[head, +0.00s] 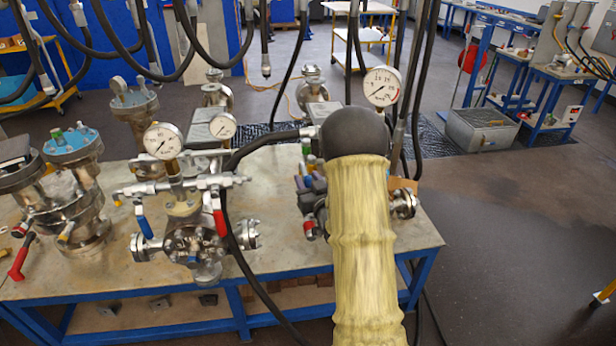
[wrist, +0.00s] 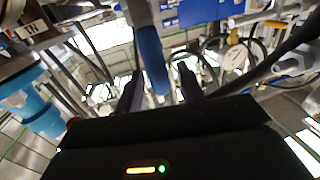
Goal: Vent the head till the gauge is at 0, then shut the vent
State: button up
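In the head view, a vessel on the right of the table is mostly hidden behind my arm; its side flange (head: 403,204) shows. A white round gauge (head: 381,86) stands above it, its needle too small to read surely. In the wrist view, my gripper (wrist: 160,88) has its two dark fingers apart. A blue lever handle (wrist: 151,58) appears between them, with a gap to the right finger; contact with the left cannot be told. My gripper is hidden in the head view. Which valve is the vent cannot be told.
Another vessel (head: 190,240) at the table's middle carries a blue lever (head: 144,227), a red lever (head: 219,222) and two gauges. More vessels (head: 75,180) crowd the left. Black hoses (head: 265,45) hang overhead. The floor at right (head: 520,240) is clear.

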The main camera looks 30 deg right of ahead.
jog(key=shift+w, duration=0.15)
jog(key=shift+c, duration=0.5)
grip_shut()
